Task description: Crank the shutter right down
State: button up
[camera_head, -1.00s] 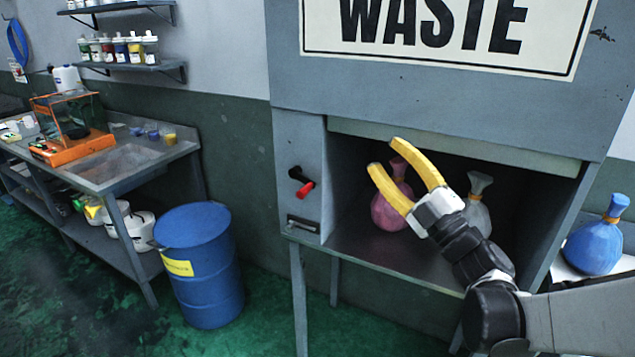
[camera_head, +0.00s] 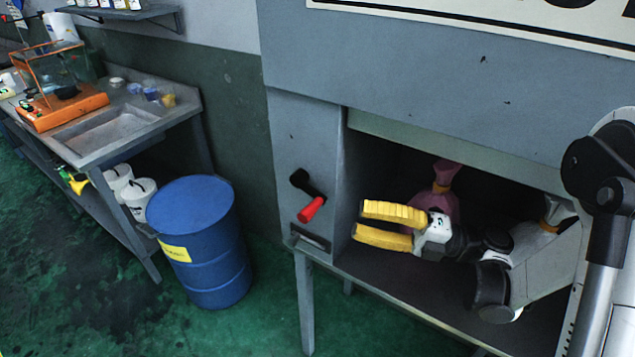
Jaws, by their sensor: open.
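The crank (camera_head: 308,194) has a black arm and a red handle, and sits on the grey panel left of the cabinet opening. Its red handle points down and to the left. The shutter (camera_head: 440,145) shows as a pale grey-green strip along the top of the opening, which is mostly uncovered. My gripper (camera_head: 362,224) has yellow fingers, open and empty, pointing left toward the crank. It is in front of the opening, right of the red handle and apart from it in the picture.
A pink bag (camera_head: 443,186) stands in the cabinet, partly hidden behind my gripper. A pale bag (camera_head: 557,212) is mostly hidden by my arm. A blue drum (camera_head: 200,245) stands left of the cabinet, near a sink bench (camera_head: 110,135). Green floor between is free.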

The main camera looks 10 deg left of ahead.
aim_at(309, 210)
jog(key=a, duration=0.3)
jog(key=a+r+b, duration=0.1)
jog(key=a, duration=0.3)
jog(key=a+b, duration=0.1)
jog(key=a, duration=0.2)
jog(key=shift+s+a+r, duration=0.3)
jog(key=shift+s+a, duration=0.05)
grip_shut()
